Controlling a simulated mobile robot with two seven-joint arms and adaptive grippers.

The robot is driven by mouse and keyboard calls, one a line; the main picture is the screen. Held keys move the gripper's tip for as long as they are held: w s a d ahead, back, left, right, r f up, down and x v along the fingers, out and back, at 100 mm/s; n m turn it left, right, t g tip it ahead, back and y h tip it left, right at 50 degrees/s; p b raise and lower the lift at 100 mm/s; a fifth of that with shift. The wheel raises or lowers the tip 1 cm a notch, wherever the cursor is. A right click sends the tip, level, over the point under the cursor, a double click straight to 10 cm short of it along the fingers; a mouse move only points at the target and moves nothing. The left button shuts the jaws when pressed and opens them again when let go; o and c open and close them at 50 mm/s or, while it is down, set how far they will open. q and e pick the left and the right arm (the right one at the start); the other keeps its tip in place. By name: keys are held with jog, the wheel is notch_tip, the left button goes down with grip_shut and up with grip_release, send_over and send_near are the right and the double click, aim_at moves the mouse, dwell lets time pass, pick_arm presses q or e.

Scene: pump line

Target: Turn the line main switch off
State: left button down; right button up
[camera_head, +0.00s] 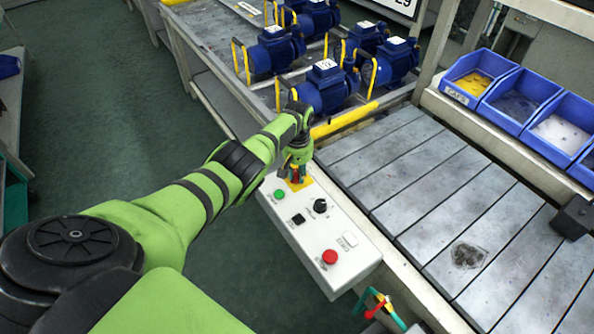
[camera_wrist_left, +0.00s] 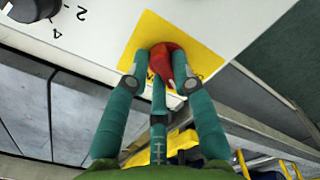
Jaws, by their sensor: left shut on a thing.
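The line main switch has a red rotary handle (camera_wrist_left: 178,64) on a yellow plate (camera_wrist_left: 208,48), seen in the left wrist view. In the head view the yellow plate (camera_head: 293,186) is at the far end of a white control box (camera_head: 334,228). My left gripper (camera_head: 297,173) is over the plate. In the left wrist view its teal fingers (camera_wrist_left: 164,82) are closed around the red handle, touching it from both sides. The fingers hide part of the handle and any markings below it, so I cannot read its position.
The box also carries a green button (camera_head: 279,194), a black knob (camera_head: 320,205) and a red button (camera_head: 329,257). A slatted table (camera_head: 440,190) lies to its right, with blue bins (camera_head: 515,96) beyond. Blue pumps (camera_head: 327,86) stand behind.

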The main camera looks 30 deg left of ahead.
pick_arm(q)
jog(key=n, duration=0.5)
jog(key=shift+w+n, duration=0.2)
jog(key=shift+n, duration=0.2)
jog(key=shift+a+n, duration=0.1)
jog(key=shift+n, duration=0.2)
jog(key=c, duration=1)
grip_release()
jog(key=shift+c, duration=0.2)
notch_tip(320, 180, up, 12)
